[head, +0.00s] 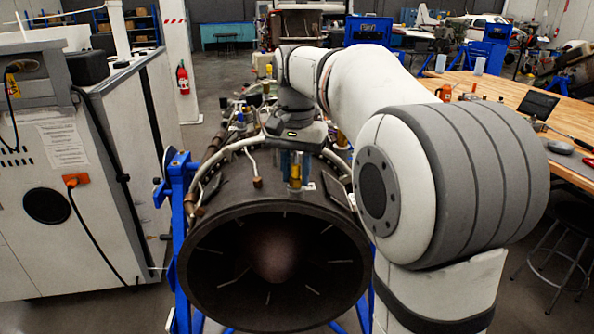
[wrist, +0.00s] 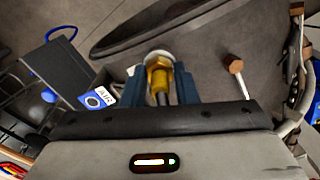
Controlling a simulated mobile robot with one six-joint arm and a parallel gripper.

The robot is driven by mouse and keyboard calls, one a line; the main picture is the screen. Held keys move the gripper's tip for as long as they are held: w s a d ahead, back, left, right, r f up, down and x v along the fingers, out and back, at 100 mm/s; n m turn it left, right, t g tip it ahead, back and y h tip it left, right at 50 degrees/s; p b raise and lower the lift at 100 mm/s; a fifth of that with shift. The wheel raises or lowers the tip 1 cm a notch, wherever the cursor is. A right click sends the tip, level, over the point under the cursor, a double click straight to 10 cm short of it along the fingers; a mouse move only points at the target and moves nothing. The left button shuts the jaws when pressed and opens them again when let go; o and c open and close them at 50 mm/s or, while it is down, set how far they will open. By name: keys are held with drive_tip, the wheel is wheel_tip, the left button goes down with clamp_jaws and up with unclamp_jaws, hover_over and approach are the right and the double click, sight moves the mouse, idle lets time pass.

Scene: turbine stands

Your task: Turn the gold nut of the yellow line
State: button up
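The gold nut (wrist: 159,76) sits on a fitting on the dark engine casing, with a pale ring at its far end in the wrist view. My gripper (wrist: 161,80) has one blue finger on each side of the nut, and I see no clear gap between fingers and nut. In the head view my gripper (head: 295,164) points down at the top of the casing, and the gold nut (head: 295,174) shows between the fingers. The rest of the yellow line is hard to make out behind my gripper and arm.
The turbine engine (head: 272,262) rests in a blue stand (head: 178,200). A copper-capped fitting (wrist: 235,66) stands right of my gripper, and an AIR tag (wrist: 98,98) lies left. A grey cabinet (head: 62,190) is at left and a wooden workbench (head: 520,95) at right.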

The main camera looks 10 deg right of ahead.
drive_tip(key=o, duration=0.4)
drive_tip(key=shift+r, duration=3.9)
drive_tip(key=shift+c, duration=0.2)
